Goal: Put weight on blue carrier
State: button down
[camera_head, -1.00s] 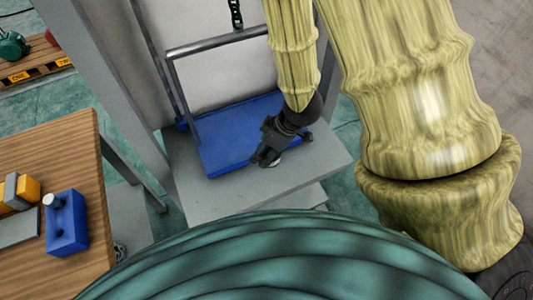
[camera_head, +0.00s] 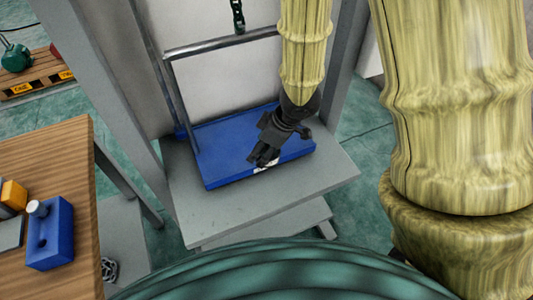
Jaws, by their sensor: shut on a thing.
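The blue carrier (camera_head: 225,163) is a flat blue tray with a metal bail frame. It rests on a grey platform in the middle of the head view. My gripper (camera_head: 262,160) points down over the carrier's front part, with its fingers close together. It is shut on a small pale thing (camera_head: 268,168), taken to be the weight. Only a light sliver of it shows below the fingers. The rest is hidden by the gripper, and I cannot tell whether it touches the carrier.
A wooden table (camera_head: 60,160) at the left holds a blue block (camera_head: 55,250) with a pale peg, and a yellow-and-grey part (camera_head: 13,196). Grey posts flank the carrier. A dark green chain (camera_head: 238,15) hangs above. A green weight-like object (camera_head: 17,57) stands on a pallet far left.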

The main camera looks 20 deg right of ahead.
jog(key=w+p, duration=0.5)
jog(key=w, duration=1)
jog(key=shift+s+a+f+b, duration=0.15)
jog(key=shift+f+b, duration=0.2)
jog(key=shift+f, duration=1.15)
jog(key=shift+s+a+f+b, duration=0.15)
jog(key=shift+f+b, duration=0.2)
jog(key=shift+f, duration=1.1)
jog(key=shift+w+f, duration=0.25)
jog(key=shift+f, duration=0.25)
jog(key=shift+f, duration=0.1)
jog(key=shift+c, duration=1.7)
grip_release()
jog(key=p+v, duration=0.2)
jog(key=v, duration=1)
